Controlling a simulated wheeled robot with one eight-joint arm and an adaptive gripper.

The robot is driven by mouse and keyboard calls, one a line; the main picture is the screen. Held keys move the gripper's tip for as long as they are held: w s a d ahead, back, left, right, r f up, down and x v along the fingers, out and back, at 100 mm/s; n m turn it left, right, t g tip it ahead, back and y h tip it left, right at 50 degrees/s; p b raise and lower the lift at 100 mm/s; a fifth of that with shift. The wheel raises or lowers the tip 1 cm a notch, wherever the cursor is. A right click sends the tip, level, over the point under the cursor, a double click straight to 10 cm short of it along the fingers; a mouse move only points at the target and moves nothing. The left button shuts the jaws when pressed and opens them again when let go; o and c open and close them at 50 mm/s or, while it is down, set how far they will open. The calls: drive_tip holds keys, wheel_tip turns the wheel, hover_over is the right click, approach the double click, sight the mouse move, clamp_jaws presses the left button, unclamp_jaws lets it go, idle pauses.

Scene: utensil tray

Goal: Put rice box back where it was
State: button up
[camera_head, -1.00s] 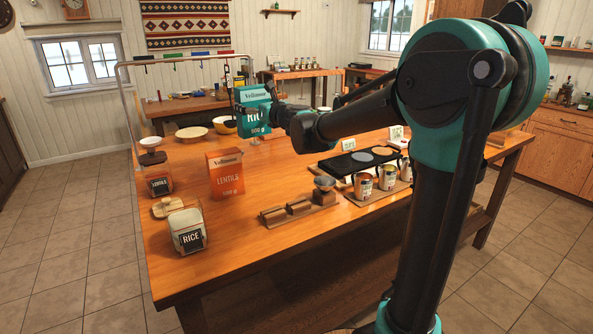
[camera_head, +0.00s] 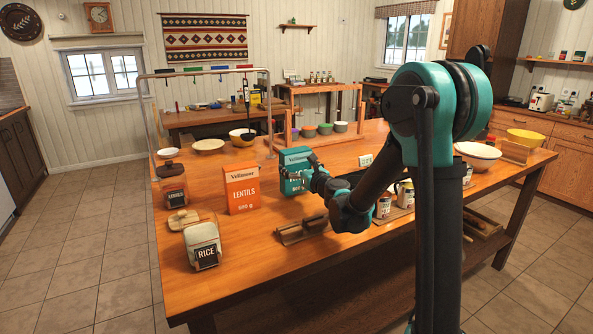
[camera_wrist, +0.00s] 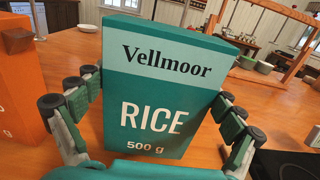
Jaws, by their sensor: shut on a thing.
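The teal rice box (camera_head: 293,161) stands upright in my gripper (camera_head: 304,176), right of the orange lentils box (camera_head: 241,188). In the wrist view the rice box (camera_wrist: 158,95) shows its "Vellmoor RICE 500 g" face between the two fingers of my gripper (camera_wrist: 157,92), shut on its sides. The box is low over the wooden table (camera_head: 270,265); its bottom edge is partly hidden, so I cannot tell if it touches. A glass jar labelled RICE (camera_head: 203,245) stands at the table's front left, with a round wooden lid (camera_head: 183,220) behind it.
The lentils jar (camera_head: 172,186) stands at the left edge. A wooden holder (camera_head: 302,230) lies in front of the rice box. A rack with bowls (camera_head: 325,128) and a hanging-utensil frame (camera_head: 150,110) stand behind.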

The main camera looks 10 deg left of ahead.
drive_tip(key=shift+f, duration=0.75)
drive_tip(key=shift+f, duration=0.1)
drive_tip(key=o, duration=1.3)
drive_tip(key=v, duration=1.2)
